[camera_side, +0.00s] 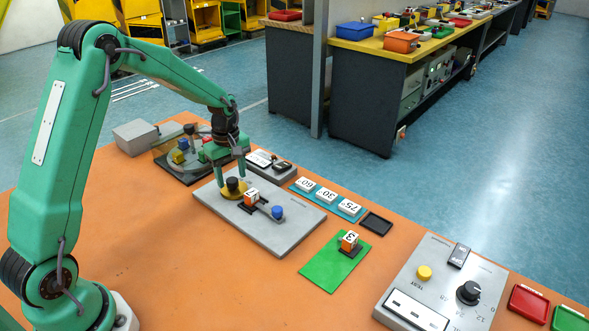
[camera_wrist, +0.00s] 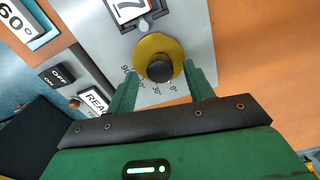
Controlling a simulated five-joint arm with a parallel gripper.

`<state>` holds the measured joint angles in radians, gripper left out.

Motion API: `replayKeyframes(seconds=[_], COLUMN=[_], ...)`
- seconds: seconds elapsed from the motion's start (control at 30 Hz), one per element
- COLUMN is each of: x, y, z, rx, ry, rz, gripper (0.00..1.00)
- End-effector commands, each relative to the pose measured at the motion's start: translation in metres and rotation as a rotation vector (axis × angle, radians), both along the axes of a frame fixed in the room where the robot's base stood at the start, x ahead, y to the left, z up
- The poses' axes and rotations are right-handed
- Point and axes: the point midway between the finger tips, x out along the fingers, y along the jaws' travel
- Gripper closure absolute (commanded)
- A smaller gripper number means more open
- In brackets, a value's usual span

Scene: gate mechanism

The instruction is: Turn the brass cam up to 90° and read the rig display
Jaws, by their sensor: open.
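The brass cam (camera_side: 236,191) lies on a grey plate (camera_side: 275,240), with a black knob (camera_side: 232,183) on top. The wrist view shows the cam (camera_wrist: 157,45) and its knob (camera_wrist: 159,68) close up, with degree marks from 0° towards 90° printed beside them. Which mark the cam stands at, I cannot tell. My gripper (camera_wrist: 161,74) is open, with one finger on each side of the knob and gaps visible; it shows in the side view (camera_side: 230,179) too. A READ label (camera_wrist: 95,102) is on a grey box by the plate. I cannot make out a rig reading.
A numbered block (camera_side: 252,196) and a blue knob (camera_side: 277,212) are on the plate by the cam. Angle cards (camera_side: 326,194) and an empty black tray (camera_side: 376,224) stand behind. A green mat (camera_side: 322,275) and a grey control panel (camera_side: 400,278) are at right. The front bench is clear.

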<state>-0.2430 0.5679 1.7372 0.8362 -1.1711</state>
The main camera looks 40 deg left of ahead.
Motion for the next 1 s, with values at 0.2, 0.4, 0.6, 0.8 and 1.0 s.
replayKeyframes(seconds=[0.2, 0.4, 0.6, 0.8, 1.0], x=[-0.001, 0.0, 0.0, 0.0, 0.0], y=[0.0, 0.0, 0.0, 0.0, 0.0], z=[-0.016, -0.018, -0.018, -0.018, -0.017], rx=[-0.001, 0.0, 0.0, 0.0, 0.0], ry=[0.002, 0.001, 0.001, 0.001, 0.001], rz=[0.0, 0.0, 0.0, 0.0, -0.01], gripper=[0.48, 0.48, 0.61, 0.92, 0.92])
